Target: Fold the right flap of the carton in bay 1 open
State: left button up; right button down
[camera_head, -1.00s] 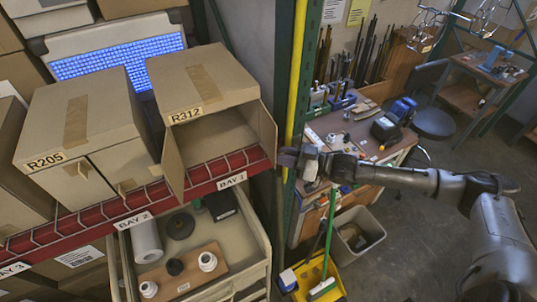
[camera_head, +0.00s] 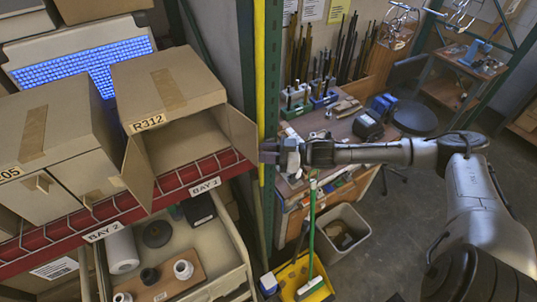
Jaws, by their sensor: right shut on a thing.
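The carton labelled R312 (camera_head: 172,82) stands in bay 1, on the red-edged shelf, with its front open. Its right flap (camera_head: 241,136) stands out from the right front edge, swung outward to the right. Its left flap (camera_head: 138,172) also stands open, pointing toward me. My right gripper (camera_head: 268,152) is at the outer edge of the right flap and is shut on it; the fingertips are small in this view. My right arm reaches in from the right. My left gripper is not in view.
A yellow and green rack post (camera_head: 262,90) stands just behind my right gripper. The R205 carton (camera_head: 50,140) sits to the left in bay 2. Below is an open drawer (camera_head: 225,265) with parts. A workbench (camera_head: 340,130) stands behind my arm.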

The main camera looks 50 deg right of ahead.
jog(key=shift+w+d+f+h, duration=0.15)
jog(key=shift+w+d+h, duration=0.15)
jog(key=shift+d, duration=0.1)
jog(key=c, duration=1.4)
grip_release()
jog(key=shift+w, duration=0.1)
jog(key=shift+o, duration=0.5)
jog(key=shift+w+a, duration=0.15)
jog(key=shift+w, duration=0.1)
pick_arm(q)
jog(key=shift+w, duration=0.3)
pick_arm(e)
jog(key=shift+s, duration=0.2)
pick_arm(q)
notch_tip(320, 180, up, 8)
jog(key=p, duration=0.7)
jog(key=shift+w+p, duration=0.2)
jog(key=shift+p, duration=0.15)
pick_arm(e)
jog(key=v, duration=1.3)
jog(key=shift+s, duration=0.3)
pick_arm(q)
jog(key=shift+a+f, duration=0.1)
